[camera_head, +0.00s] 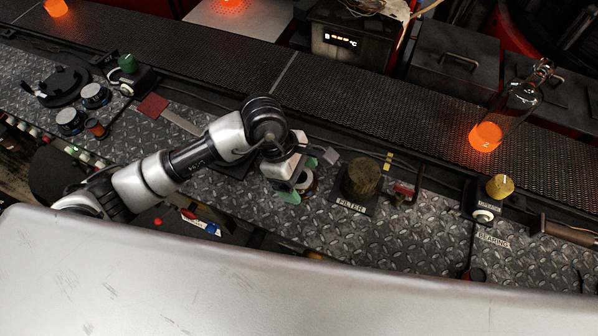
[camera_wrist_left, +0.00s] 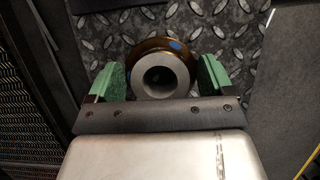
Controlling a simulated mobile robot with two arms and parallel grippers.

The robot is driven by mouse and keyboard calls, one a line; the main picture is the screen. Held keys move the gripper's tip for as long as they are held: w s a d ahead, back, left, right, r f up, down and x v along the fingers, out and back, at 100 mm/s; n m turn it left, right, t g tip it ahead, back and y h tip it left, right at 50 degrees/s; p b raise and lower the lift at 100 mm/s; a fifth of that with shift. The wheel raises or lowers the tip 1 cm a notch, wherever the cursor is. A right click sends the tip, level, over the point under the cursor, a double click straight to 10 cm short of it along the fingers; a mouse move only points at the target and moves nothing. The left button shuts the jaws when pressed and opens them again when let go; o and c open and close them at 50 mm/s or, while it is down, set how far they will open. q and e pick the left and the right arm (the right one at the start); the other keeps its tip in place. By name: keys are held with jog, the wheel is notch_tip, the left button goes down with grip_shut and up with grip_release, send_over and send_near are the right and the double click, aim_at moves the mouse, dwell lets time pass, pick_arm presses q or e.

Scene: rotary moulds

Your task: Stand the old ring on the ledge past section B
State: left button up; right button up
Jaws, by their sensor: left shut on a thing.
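My left gripper (camera_head: 302,181) reaches down over the diamond-plate deck, left of the block labelled FILTER. Its green-padded fingers are shut on a ring. The ring (camera_head: 308,179) is partly hidden by the gripper in the head view. In the left wrist view, the ring (camera_wrist_left: 165,75) is a grey metal collar with a round hole and a brown flange with blue marks, lying between the fingers of the left gripper (camera_wrist_left: 160,78). I cannot tell whether it touches the deck. I cannot make out a section B label or the ledge. My right gripper is not in view.
Behind runs a dark mesh conveyor (camera_head: 390,105) with a glowing orange piece (camera_head: 485,137). Dials (camera_head: 95,95) stand at left.

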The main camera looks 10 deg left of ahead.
pick_arm(q)
jog(key=shift+f, duration=0.1)
jog(key=o, duration=1)
jog(key=shift+c, duration=0.2)
jog(key=shift+r, duration=0.3)
jog(key=b+v, duration=0.2)
jog(key=v, duration=0.9)
jog(key=shift+a+r+b, duration=0.3)
jog(key=shift+b, duration=0.1)
